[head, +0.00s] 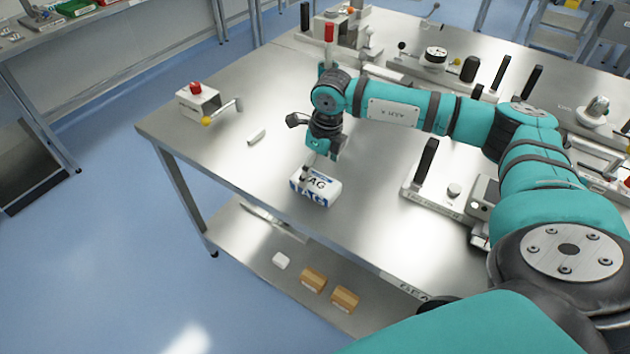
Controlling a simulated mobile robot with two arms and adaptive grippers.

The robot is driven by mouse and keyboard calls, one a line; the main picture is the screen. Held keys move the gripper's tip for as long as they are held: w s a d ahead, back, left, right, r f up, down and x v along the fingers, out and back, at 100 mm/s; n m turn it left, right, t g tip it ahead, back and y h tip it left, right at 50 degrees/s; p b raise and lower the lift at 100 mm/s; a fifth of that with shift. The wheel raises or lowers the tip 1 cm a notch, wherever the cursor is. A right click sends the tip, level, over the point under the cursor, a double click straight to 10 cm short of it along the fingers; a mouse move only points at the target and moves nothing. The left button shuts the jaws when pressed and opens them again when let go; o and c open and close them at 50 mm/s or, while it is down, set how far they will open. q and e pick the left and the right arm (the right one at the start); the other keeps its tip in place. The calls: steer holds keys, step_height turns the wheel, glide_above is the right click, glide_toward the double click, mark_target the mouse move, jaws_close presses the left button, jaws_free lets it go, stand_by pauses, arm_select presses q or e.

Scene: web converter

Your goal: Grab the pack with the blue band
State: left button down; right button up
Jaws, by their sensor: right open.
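A white pack with a blue band and dark lettering (322,193) lies on the steel table (240,180) near its front edge. My right gripper (311,169) points down at the pack's upper left part, with its fingers open. I cannot tell whether the fingertips touch the pack or hang just above it. The gripper hides a little of the pack's far side. My left gripper is not in view.
A box with a red button (197,100) stands at the back left, and a small pale bar (256,137) lies nearer. A fixture with a black handle (424,165) stands right of the pack. Cardboard boxes (344,299) are on the lower shelf.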

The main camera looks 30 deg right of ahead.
mark_target(316, 180)
steer(key=shift+f, duration=0.2)
steer(key=shift+s+f+p, duration=0.1)
steer(key=shift+f+p, duration=0.15)
steer(key=shift+p, duration=0.1)
step_height(316, 180, down, 4)
steer(key=shift+a+r+p, duration=0.15)
steer(key=shift+p, duration=0.75)
steer(key=shift+w+f, duration=0.25)
steer(key=shift+f, duration=0.2)
steer(key=c, duration=0.9)
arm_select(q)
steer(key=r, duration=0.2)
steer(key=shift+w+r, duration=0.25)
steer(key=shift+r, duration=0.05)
arm_select(e)
steer(key=c, duration=0.5)
